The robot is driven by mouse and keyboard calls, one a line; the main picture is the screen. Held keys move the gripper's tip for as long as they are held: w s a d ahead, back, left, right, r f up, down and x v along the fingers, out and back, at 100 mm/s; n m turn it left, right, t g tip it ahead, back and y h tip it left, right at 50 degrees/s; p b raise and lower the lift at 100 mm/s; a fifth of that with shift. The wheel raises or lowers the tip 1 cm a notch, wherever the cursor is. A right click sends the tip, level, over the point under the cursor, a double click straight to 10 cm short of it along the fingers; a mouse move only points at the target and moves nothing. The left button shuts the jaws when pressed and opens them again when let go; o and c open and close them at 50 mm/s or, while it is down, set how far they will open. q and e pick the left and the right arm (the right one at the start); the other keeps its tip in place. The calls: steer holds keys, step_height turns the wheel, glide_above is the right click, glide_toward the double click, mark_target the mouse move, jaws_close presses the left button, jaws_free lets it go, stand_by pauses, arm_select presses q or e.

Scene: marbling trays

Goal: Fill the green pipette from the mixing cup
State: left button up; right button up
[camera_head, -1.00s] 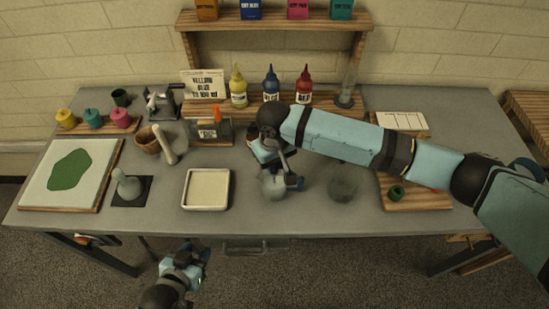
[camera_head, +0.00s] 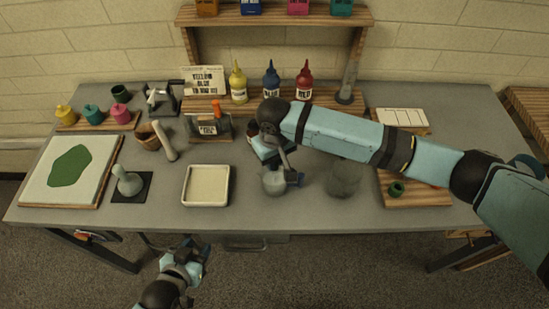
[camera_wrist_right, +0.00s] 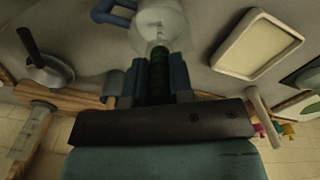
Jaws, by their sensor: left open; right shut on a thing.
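The mixing cup (camera_head: 273,184), a clear vessel with a blue handle, stands on the bench right of the white tray. It also shows at the top of the right wrist view (camera_wrist_right: 160,22). My right gripper (camera_wrist_right: 157,82) is shut on the dark green pipette (camera_wrist_right: 158,68), whose tip points into the cup's mouth. I cannot tell whether the tip touches liquid or whether the pipette holds any. In the head view my right gripper (camera_head: 272,155) is just behind and above the cup, and the pipette is mostly hidden. My left gripper (camera_head: 199,254) is open and empty, off the bench's front edge.
A shallow white tray (camera_head: 206,203) lies left of the cup. A round, see-through grey thing (camera_head: 343,180) stands to its right. Yellow, blue and red bottles (camera_head: 304,82) stand behind. A wooden board (camera_head: 420,198) is at the right. The front bench strip is clear.

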steer(key=shift+r, duration=0.1)
stand_by(0.4)
step_height(320, 180, up, 3)
steer(key=p, duration=0.3)
steer(key=shift+r+p, duration=0.85)
steer(key=shift+r, duration=2.65)
